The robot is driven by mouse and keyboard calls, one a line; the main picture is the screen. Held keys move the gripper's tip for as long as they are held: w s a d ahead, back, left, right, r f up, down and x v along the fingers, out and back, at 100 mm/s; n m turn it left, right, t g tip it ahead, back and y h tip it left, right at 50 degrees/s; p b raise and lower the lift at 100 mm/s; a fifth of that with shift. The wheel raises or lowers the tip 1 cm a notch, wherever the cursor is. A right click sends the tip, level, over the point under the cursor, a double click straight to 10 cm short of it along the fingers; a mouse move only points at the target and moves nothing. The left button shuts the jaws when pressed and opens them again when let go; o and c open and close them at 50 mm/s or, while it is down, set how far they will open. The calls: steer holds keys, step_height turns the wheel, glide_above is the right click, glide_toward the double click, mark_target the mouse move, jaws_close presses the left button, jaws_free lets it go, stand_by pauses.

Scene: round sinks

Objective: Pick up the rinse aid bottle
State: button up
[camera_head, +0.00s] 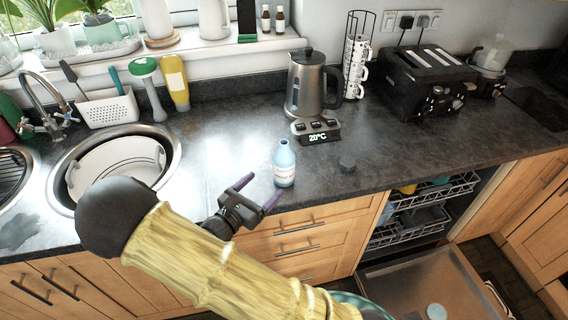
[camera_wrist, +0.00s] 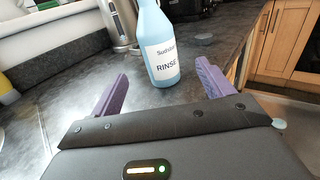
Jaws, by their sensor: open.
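The rinse aid bottle (camera_head: 285,165) is light blue with a white label and stands upright on the dark countertop near its front edge. In the wrist view the bottle (camera_wrist: 160,52) stands ahead of my gripper, between the lines of its two purple fingers, and its label reads "RINSE". My gripper (camera_head: 257,193) is open and empty, just left of and in front of the bottle in the head view. The wrist view shows the spread fingers of my gripper (camera_wrist: 162,92) apart from the bottle. The bottle's top is cut off in the wrist view.
A kettle (camera_head: 306,84) stands behind the bottle, and a small dark round object (camera_head: 347,163) lies to its right. A round sink (camera_head: 168,141) is at left, a toaster (camera_head: 420,82) at back right. The dishwasher door (camera_head: 400,280) hangs open below the counter.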

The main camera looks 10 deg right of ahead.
mark_target(278, 171)
steer(key=p+x, duration=0.1)
steer(key=x, duration=0.6)
steer(key=shift+w+d, duration=0.1)
steer(key=shift+f+p+x, duration=0.2)
steer(key=shift+p+x, duration=0.55)
steer(key=shift+x, duration=1.9)
steer(key=c, duration=1.2)
